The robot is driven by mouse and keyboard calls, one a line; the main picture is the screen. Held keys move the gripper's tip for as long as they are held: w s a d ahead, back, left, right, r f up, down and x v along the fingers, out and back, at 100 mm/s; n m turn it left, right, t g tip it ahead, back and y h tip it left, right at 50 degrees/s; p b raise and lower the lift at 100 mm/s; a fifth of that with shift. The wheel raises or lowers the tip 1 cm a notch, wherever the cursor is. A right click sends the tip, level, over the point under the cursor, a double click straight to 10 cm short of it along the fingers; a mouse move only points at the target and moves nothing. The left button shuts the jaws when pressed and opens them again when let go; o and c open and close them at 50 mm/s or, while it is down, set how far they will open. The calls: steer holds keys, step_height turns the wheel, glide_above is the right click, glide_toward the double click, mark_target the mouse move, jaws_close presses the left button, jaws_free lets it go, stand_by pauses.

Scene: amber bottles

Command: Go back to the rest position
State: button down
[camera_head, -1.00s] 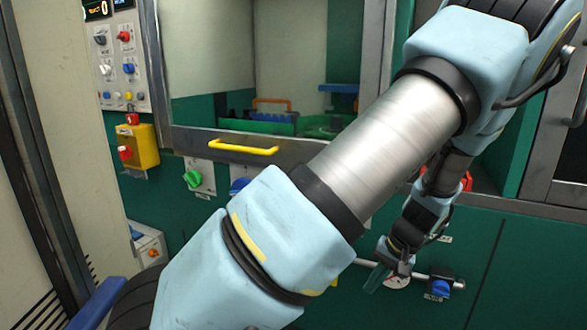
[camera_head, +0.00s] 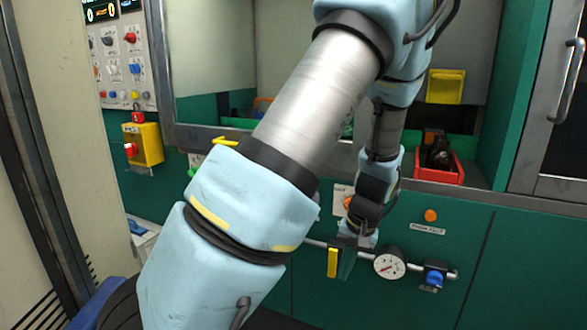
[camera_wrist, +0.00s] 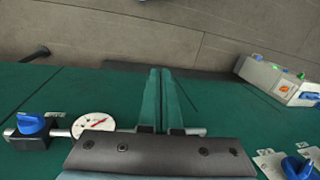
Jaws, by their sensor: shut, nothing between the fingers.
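My gripper (camera_head: 342,258) is at the end of my arm, low in front of the green machine front, left of the round gauge in the head view. In the wrist view its two green fingers (camera_wrist: 158,100) lie side by side, closed together with nothing between them. They point towards the grey floor. My light blue arm crosses the middle of the head view and hides part of the cabinet opening.
A pressure gauge (camera_head: 389,264) and a blue valve (camera_head: 436,277) sit on a pipe beside my gripper. A red bin (camera_head: 440,168) with dark bottles (camera_head: 440,152) stands on the ledge. A yellow box (camera_head: 142,145) is on the left. A door handle (camera_head: 568,80) is at right.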

steer(key=s+a+r+n+h, duration=0.1)
steer(key=s+a+r, duration=0.1)
steer(key=a+r, duration=0.3)
steer(key=s+a+r+n+t+h, duration=0.1)
steer(key=a+r, duration=0.5)
steer(key=a, duration=0.7)
steer(key=shift+s+a+h, duration=0.2)
steer(key=shift+s+h, duration=0.1)
steer(key=shift+s, duration=0.35)
